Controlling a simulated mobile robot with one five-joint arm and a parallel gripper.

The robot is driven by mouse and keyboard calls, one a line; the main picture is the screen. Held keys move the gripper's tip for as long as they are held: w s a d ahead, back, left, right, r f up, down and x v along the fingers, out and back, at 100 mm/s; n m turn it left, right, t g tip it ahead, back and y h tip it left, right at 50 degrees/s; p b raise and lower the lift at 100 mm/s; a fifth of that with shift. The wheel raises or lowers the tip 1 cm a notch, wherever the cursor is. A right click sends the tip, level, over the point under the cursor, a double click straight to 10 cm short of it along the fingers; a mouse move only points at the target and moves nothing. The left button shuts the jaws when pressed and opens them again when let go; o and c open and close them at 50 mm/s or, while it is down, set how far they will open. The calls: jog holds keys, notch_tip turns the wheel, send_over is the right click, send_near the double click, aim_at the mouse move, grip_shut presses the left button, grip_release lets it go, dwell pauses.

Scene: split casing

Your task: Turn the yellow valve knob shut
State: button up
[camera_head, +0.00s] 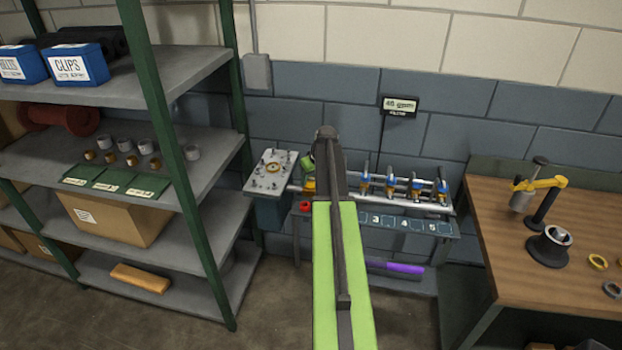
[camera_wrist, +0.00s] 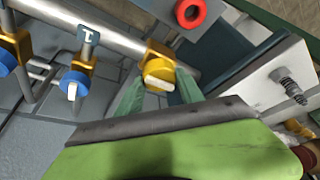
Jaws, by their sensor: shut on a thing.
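The yellow valve knob (camera_wrist: 158,72) with a pale raised grip shows in the wrist view, at the end of a grey pipe. My gripper (camera_wrist: 159,88) reaches it from below in that view, with a green finger on each side, shut on the knob. The pale grip lies slanted between the fingertips. In the head view my green and dark arm runs up the middle and hides most of the gripper and part of the valve bench. A small display (camera_head: 399,105) on the wall shows a gpm reading, seemingly 45 or 48.
Blue-knobbed valves (camera_wrist: 74,85) on yellow bodies stand along the pipe, one near a tag marked 1. A red ring (camera_wrist: 192,12) lies near the yellow knob. In the head view, a shelf rack (camera_head: 110,80) stands left and a wooden table (camera_head: 580,225) right.

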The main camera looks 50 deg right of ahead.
jog(key=shift+m, duration=0.4)
jog(key=shift+a+m+h, duration=0.15)
jog(key=shift+m+h, duration=0.35)
jog(key=shift+m, duration=0.4)
jog(key=m+g+h, duration=0.1)
jog(key=m, duration=0.5)
jog(key=shift+w+g+h, duration=0.15)
jog(key=shift+g+h, duration=0.25)
jog(key=m+g, duration=0.1)
jog(key=m, duration=0.4)
jog(key=shift+w+a+g+h, duration=0.1)
jog(key=shift+w+g+h, duration=0.1)
jog(key=shift+g+h, duration=0.15)
jog(key=m, duration=0.2)
jog(key=m+g, duration=0.1)
jog(key=m, duration=0.1)
jog(key=shift+w+g, duration=0.1)
jog(key=shift+g, duration=0.15)
jog(key=shift+m, duration=0.3)
